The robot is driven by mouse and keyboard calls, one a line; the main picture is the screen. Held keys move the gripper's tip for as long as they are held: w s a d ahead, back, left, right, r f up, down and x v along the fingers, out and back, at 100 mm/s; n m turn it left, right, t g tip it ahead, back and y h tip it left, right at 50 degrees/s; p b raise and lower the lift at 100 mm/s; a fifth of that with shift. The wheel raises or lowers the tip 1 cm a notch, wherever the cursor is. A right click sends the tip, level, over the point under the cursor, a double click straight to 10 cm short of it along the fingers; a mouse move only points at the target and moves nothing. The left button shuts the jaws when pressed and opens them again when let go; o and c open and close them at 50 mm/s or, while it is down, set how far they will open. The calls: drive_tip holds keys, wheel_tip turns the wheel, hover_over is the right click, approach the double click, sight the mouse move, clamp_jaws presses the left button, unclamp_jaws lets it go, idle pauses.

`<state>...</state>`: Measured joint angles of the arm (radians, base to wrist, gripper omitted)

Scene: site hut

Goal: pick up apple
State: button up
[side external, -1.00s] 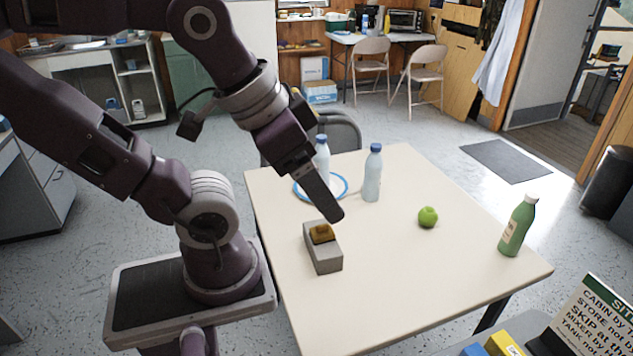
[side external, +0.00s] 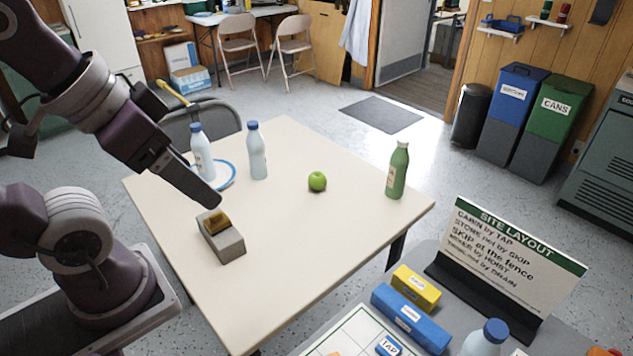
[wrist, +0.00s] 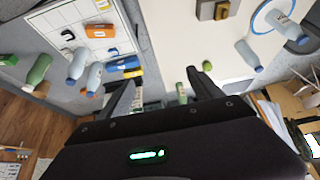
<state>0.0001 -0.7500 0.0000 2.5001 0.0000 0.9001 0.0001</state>
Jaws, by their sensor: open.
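The green apple (side external: 317,181) sits on the bare pale table (side external: 300,255), between a clear blue-capped bottle and a green bottle. It also shows small in the wrist view (wrist: 207,66), beyond the right-hand finger. My gripper (side external: 207,197) is above the left part of the table, left of the apple and apart from it. In the wrist view my gripper (wrist: 160,92) has its two fingers spread with nothing held between them.
A grey block (side external: 223,240) with a brown-yellow piece on top lies below my gripper. Two blue-capped bottles (side external: 257,150) (side external: 201,152) stand behind, one at a blue-rimmed ring (side external: 226,172). A green bottle (side external: 397,170) stands right. Table around the apple is clear.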

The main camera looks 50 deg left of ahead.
drive_tip(key=shift+c, duration=0.2)
drive_tip(key=c, duration=0.3)
